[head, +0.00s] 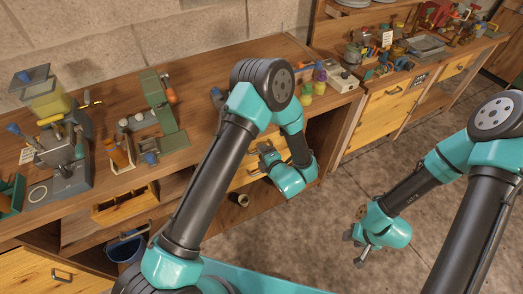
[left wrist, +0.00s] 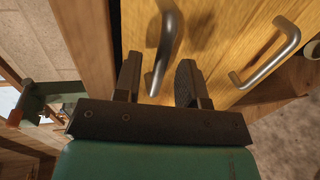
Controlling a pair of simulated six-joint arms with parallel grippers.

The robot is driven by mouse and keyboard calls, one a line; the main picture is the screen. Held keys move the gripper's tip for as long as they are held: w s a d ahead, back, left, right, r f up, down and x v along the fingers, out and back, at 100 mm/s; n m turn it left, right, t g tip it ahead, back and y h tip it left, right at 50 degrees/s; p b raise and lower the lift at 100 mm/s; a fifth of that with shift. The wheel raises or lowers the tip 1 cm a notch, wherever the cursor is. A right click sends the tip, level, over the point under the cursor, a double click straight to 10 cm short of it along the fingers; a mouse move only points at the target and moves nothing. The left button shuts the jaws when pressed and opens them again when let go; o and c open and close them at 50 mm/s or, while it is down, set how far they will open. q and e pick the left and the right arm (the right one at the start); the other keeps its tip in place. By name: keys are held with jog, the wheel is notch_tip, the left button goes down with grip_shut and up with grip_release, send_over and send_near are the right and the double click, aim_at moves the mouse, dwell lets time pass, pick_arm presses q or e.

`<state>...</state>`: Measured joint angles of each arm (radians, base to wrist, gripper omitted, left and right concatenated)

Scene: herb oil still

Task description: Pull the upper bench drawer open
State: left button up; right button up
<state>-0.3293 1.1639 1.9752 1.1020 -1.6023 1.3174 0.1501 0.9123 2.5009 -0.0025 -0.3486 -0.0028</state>
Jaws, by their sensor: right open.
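The upper bench drawer (left wrist: 205,35) is a light wooden front with a grey metal bar handle (left wrist: 168,42), seen in the left wrist view. It looks closed. My left gripper (left wrist: 158,66) is open at the drawer front, its two dark fingers on either side of this handle, with a gap visible on each side. In the head view my left gripper (head: 267,152) is at the bench front, and my arm hides most of the drawer. My right gripper (head: 359,246) is open and empty, low over the floor, away from the bench.
A second handle (left wrist: 268,55) sits on the neighbouring drawer front. The bench top (head: 205,100) carries a still-like device (head: 62,145), a green stand (head: 160,110) and small bottles (head: 319,82). An open wooden tray (head: 125,205) is at left. The floor (head: 310,235) before the bench is clear.

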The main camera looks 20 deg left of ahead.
pick_arm(q)
jog(key=shift+x, duration=0.85)
grip_shut()
